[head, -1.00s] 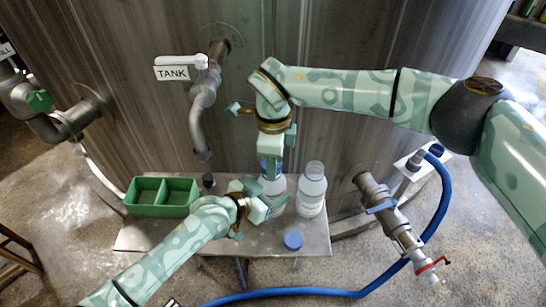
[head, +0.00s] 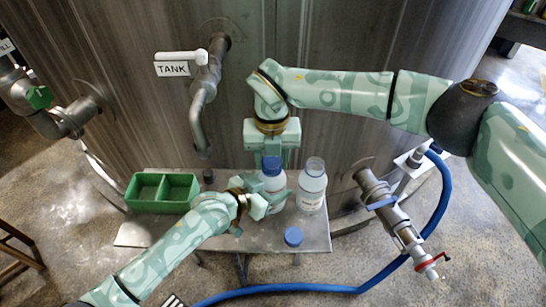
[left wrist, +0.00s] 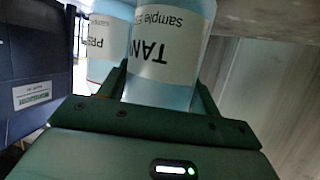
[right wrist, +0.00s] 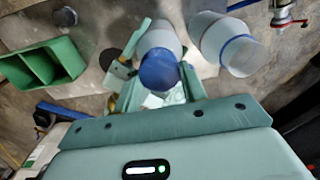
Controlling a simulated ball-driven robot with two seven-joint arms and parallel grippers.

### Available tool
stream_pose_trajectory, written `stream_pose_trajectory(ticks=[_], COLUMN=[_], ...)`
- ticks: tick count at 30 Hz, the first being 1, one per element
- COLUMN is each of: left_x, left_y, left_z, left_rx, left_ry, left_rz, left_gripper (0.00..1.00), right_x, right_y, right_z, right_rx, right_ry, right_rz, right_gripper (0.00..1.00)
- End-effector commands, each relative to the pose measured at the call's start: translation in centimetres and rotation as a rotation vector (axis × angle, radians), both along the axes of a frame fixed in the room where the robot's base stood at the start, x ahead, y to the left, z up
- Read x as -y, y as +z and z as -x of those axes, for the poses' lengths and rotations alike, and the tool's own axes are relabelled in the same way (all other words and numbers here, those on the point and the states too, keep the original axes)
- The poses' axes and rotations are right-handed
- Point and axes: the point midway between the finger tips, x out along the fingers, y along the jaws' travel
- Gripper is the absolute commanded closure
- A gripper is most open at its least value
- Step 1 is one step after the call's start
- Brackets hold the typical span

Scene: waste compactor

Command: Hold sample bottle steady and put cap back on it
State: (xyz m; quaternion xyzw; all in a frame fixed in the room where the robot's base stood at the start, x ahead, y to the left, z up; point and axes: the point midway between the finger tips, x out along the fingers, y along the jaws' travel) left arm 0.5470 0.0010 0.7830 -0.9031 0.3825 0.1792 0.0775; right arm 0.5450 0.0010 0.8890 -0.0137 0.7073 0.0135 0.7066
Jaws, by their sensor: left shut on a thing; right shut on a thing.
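The sample bottle (head: 271,184) stands upright on the metal shelf, its TANK label upside down in the left wrist view (left wrist: 165,45). My left gripper (head: 266,201) is shut on its body from the front left. A blue cap (head: 272,165) sits at the bottle's mouth, apparently level; it also shows in the right wrist view (right wrist: 158,70). My right gripper (head: 272,153) points down from above and is shut on this cap. How far the cap is threaded cannot be told.
A second bottle (head: 312,187), uncapped, stands close on the right. Another blue cap (head: 293,236) lies near the shelf's front edge (head: 240,248). A green divided tray (head: 162,207) is at left. A tank pipe (head: 198,120) hangs behind; a blue hose (head: 443,205) curves at right.

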Motion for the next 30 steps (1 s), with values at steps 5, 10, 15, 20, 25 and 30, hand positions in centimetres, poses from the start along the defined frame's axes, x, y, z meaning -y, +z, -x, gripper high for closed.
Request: stream_pose_trajectory(ticks=[5, 10, 15, 20, 25, 30], left_x=[-0.01, 0.00, 0.02, 0.03, 0.03, 0.04], left_y=[-0.05, -0.06, -0.06, -0.06, -0.07, -0.07], left_z=[0.02, 0.04, 0.05, 0.07, 0.08, 0.09], left_rx=[0.000, 0.000, 0.000, 0.000, 0.000, -0.001], left_ry=[0.000, -0.001, -0.002, -0.002, -0.002, -0.001], left_rz=[-0.001, -0.003, -0.002, -0.002, -0.002, -0.002], left_gripper=[1.00, 1.00, 1.00, 1.00, 1.00, 1.00], right_x=[-0.22, -0.33, -0.34, -0.24, -0.19, -0.18], right_y=[0.03, -0.01, -0.07, -0.09, -0.05, -0.05], right_z=[-0.09, -0.27, -0.46, -0.63, -0.72, -0.71], right_rx=[0.000, -0.001, -0.001, 0.000, 0.001, 0.002], right_ry=[-0.568, -1.131, -1.698, -2.166, -2.340, -2.337], right_rz=[-0.001, -0.001, 0.000, 0.000, -0.002, -0.002], right_gripper=[0.79, 0.79, 0.79, 0.79, 0.79, 0.34])
